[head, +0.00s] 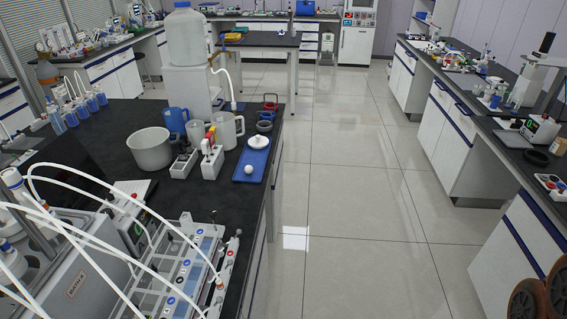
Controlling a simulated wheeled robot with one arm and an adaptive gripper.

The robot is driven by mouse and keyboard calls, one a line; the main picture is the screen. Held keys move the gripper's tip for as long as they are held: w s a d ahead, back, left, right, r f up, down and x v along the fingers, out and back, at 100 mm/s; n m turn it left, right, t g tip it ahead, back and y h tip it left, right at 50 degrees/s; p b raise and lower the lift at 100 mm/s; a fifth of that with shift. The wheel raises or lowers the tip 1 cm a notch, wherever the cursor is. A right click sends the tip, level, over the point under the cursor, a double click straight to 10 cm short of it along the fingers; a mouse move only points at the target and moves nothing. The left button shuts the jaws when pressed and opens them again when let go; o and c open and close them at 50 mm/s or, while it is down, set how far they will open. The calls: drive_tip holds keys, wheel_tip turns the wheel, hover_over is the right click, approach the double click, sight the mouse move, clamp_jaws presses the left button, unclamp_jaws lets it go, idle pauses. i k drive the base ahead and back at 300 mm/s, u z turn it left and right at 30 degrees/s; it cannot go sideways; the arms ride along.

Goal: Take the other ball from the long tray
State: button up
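A long blue tray (241,177) lies on the black bench top at the left, close to the bench's aisle edge. A small white ball (249,169) rests on the tray, toward its near end. A white round lid-like piece (258,142) sits near the tray's far end. No second ball can be made out on the tray. My gripper is not in view.
Left of the tray stand small racks (212,160), clear jugs (227,130), a blue jug (176,121) and a grey pot (150,149). A large water container (187,38) stands behind. Nearer is a tubed reactor rack (190,275). The tiled aisle (350,190) is clear.

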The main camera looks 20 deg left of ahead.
sight(249, 169)
drive_tip(key=i, duration=1.9)
drive_tip(key=u, duration=3.6)
